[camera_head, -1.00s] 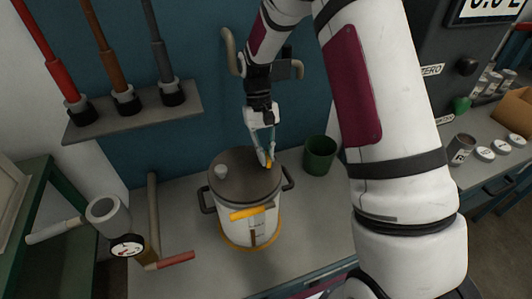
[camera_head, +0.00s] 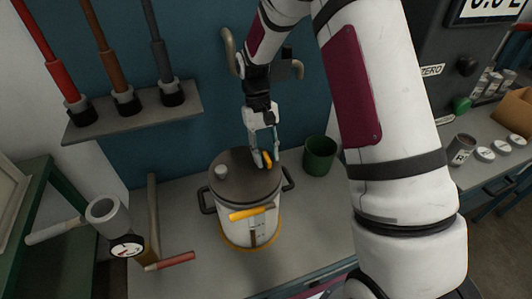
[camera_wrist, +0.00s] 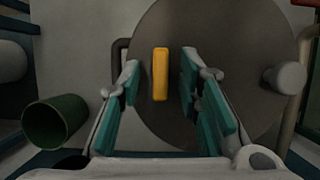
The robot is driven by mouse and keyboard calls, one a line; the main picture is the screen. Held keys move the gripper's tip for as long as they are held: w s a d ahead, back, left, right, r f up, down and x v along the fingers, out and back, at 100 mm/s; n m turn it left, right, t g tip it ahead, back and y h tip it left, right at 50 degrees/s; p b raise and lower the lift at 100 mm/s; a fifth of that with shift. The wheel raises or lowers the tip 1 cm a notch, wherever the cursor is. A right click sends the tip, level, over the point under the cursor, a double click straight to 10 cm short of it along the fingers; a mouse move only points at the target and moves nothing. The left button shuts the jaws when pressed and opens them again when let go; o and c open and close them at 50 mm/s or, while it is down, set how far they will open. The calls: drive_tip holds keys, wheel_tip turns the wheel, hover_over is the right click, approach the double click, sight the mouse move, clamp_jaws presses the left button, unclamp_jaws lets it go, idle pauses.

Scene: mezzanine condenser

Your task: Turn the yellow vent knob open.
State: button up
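The yellow vent knob (camera_wrist: 160,74) is a narrow upright bar on the dark round lid (camera_wrist: 228,35) in the wrist view. In the head view the knob (camera_head: 267,159) shows at the right part of the lid (camera_head: 236,180) of a white pot (camera_head: 233,216). My gripper (camera_wrist: 158,82) is open, with its teal-padded fingers on either side of the knob. Gaps show between the knob and both fingers, and the right gap looks a little wider. In the head view my gripper (camera_head: 261,157) points down at the lid, partly beside the knob.
A grey cylindrical fitting (camera_head: 221,171) stands on the lid's left. A green cup (camera_head: 319,157) stands close right of the pot. A yellow bar (camera_head: 250,213) is on the pot's front.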

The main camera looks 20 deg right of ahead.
drive_tip(key=shift+r, duration=0.1)
drive_tip(key=v, duration=1.1)
drive_tip(key=shift+w+r, duration=0.25)
drive_tip(key=shift+r, duration=0.1)
drive_tip(key=shift+r, duration=0.1)
wheel_tip(320, 180, up, 7)
drive_tip(key=t, duration=0.2)
hover_over(267, 157)
drive_tip(key=s+r+t, duration=0.2)
drive_tip(key=s+r, duration=0.5)
drive_tip(key=s, duration=0.2)
drive_tip(key=s+t+p, duration=0.1)
drive_tip(key=s+t, duration=0.3)
drive_tip(key=s, duration=1.2)
drive_tip(key=shift+s+d+f+t, duration=0.15)
drive_tip(key=shift+d+f+t, duration=0.1)
drive_tip(key=shift+f+t, duration=0.05)
